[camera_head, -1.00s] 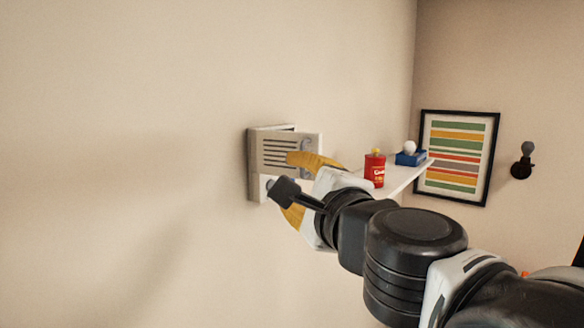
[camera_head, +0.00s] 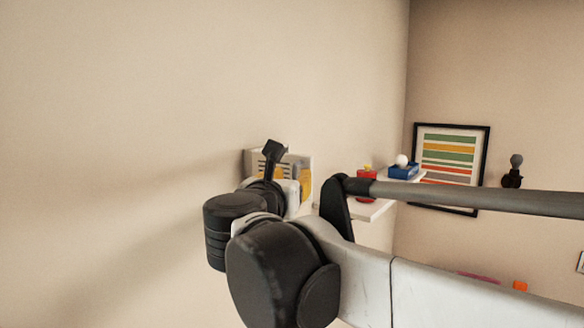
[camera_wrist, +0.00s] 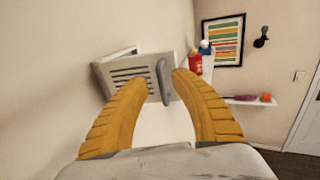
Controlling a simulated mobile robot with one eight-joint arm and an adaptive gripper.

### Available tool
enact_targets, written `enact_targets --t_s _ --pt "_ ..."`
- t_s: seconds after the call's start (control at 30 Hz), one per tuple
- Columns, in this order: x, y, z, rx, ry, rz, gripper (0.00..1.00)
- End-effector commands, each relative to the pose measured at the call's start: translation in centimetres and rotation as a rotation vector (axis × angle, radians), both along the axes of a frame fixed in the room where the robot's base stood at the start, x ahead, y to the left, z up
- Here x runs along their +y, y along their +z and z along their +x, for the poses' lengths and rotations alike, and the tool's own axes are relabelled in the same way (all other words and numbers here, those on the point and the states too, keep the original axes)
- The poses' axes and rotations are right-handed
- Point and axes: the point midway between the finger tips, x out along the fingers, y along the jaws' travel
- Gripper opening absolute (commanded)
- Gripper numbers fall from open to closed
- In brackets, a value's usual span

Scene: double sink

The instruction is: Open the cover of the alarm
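The alarm (camera_head: 256,164) is a pale box on the wall, mostly hidden behind my arm in the head view. In the wrist view its slatted grey cover (camera_wrist: 130,73) faces me, tilted in the picture, with a pale wedge-shaped space along its top. A grey curved handle (camera_wrist: 162,82) stands on the cover's right part. My gripper (camera_wrist: 162,80) has its two yellow fingers apart, one on each side of the handle. Whether either finger touches the handle or cover is unclear.
A white shelf (camera_head: 372,211) right of the alarm holds a red can (camera_head: 367,172) and a blue box (camera_head: 403,172) with a white ball. A striped framed picture (camera_head: 451,150) and a dark wall lamp (camera_head: 512,172) are on the far wall. The left wall is bare.

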Motion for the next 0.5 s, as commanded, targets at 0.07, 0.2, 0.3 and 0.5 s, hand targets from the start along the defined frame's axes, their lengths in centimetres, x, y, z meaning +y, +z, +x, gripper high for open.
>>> enact_targets --t_s 0.07,0.2,0.3,0.5 --pt "-0.4 0.2 1.3 0.0 -0.003 0.0 0.3" --pt "-0.7 0.1 2.6 0.0 -0.001 -0.001 0.3" --pt "-0.8 0.0 3.0 0.0 0.0 -0.001 0.3" --pt "-0.8 0.0 3.1 0.0 0.001 -0.001 0.3"
